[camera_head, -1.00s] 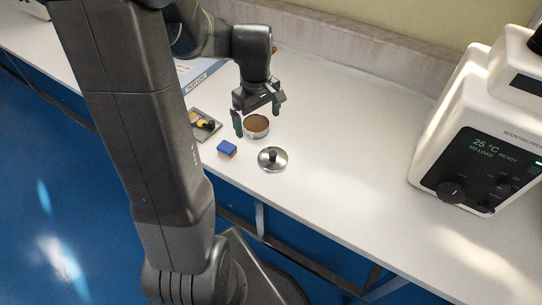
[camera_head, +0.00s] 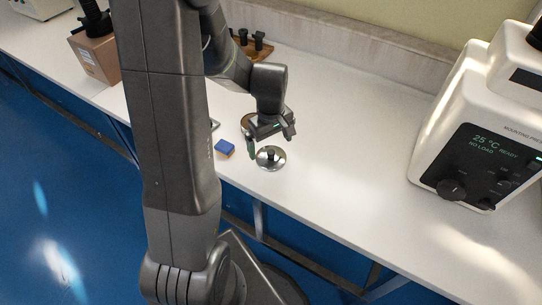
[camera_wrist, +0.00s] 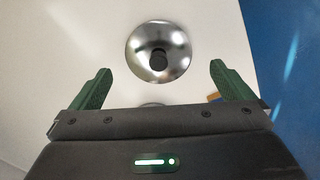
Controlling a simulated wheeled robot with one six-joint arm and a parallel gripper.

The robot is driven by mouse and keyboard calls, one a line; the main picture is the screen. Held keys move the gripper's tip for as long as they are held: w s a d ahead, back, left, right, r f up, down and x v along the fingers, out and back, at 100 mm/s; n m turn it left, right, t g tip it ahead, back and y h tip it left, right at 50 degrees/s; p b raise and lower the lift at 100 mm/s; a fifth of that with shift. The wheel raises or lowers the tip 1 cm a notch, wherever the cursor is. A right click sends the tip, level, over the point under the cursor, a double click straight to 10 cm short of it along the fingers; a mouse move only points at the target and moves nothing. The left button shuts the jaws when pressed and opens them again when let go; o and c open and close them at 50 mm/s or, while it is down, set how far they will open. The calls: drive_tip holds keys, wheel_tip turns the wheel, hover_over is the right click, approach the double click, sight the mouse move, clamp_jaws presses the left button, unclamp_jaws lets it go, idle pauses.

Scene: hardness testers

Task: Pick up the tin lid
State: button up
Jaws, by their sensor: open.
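The tin lid (camera_head: 271,158) is a round shiny metal disc with a dark knob, lying on the white bench. In the wrist view the lid (camera_wrist: 158,50) lies ahead of the fingertips, roughly centred between them, with its knob facing me. My gripper (camera_head: 268,146) is open and empty, above and just behind the lid in the head view. Its green fingers (camera_wrist: 160,80) stand apart on either side in the wrist view. The round brown-filled tin (camera_head: 246,121) is mostly hidden behind my gripper.
A blue block (camera_head: 225,148) sits left of the lid, close to the bench's front edge. A white mounting press (camera_head: 470,150) stands at the right. A brown box (camera_head: 97,55) and a wooden rack (camera_head: 254,47) are farther back. The bench right of the lid is clear.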

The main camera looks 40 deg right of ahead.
sight(271, 152)
drive_tip(key=shift+w+d+f, duration=0.1)
drive_tip(key=shift+w+f, duration=0.05)
drive_tip(key=shift+f, duration=2.05)
drive_tip(key=c, duration=0.9)
